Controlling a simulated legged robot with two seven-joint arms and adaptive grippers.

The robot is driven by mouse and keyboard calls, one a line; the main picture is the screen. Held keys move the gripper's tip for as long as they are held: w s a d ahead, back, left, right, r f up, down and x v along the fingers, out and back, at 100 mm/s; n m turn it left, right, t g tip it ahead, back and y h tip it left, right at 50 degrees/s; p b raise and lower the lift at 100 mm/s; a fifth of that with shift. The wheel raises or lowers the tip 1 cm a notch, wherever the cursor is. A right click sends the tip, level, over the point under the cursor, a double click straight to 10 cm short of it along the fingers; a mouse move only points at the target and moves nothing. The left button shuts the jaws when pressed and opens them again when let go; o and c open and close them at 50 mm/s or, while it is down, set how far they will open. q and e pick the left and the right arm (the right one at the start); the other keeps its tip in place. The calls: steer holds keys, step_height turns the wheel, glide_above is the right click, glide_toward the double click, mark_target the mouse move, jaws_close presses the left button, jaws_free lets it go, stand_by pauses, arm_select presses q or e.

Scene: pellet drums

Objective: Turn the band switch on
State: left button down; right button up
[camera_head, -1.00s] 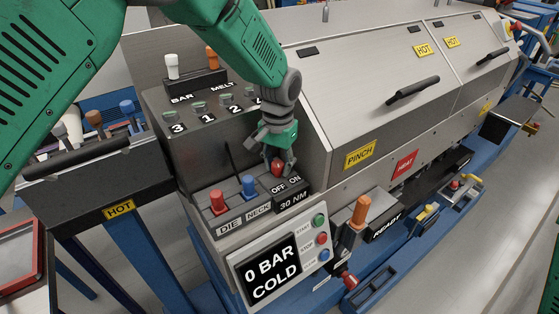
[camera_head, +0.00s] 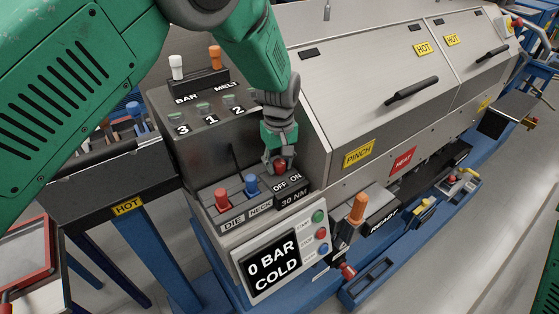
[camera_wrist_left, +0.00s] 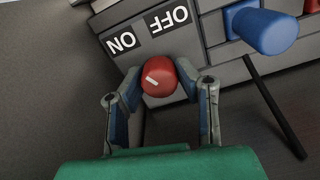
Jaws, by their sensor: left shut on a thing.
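The band switch is a red knob (camera_head: 281,166) beside the OFF and ON labels on the machine's small panel. It also shows in the left wrist view (camera_wrist_left: 159,79), with a short white mark on its face pointing left and slightly up. In that view the ON label (camera_wrist_left: 122,41) is up and left of the knob, and the OFF label (camera_wrist_left: 169,19) is above it. My left gripper (camera_head: 279,163) comes down from above and is shut on the knob, one finger on each side; both fingers show in the left wrist view (camera_wrist_left: 162,84). My right gripper is out of view.
A red DIE switch (camera_head: 222,200) and a blue NECK switch (camera_head: 251,186) stand close left of the knob. A thin black lever (camera_head: 236,160) rises behind them. The display (camera_head: 271,268) reads 0 BAR COLD. The large grey hood (camera_head: 350,90) is close on the right.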

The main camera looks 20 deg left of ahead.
mark_target(281, 162)
arm_select(q)
steer(key=shift+n, duration=1.1)
steer(key=shift+d, duration=0.1)
steer(key=c, duration=1.2)
jaws_free()
step_height(281, 162, up, 12)
steer(key=shift+d+f, duration=0.1)
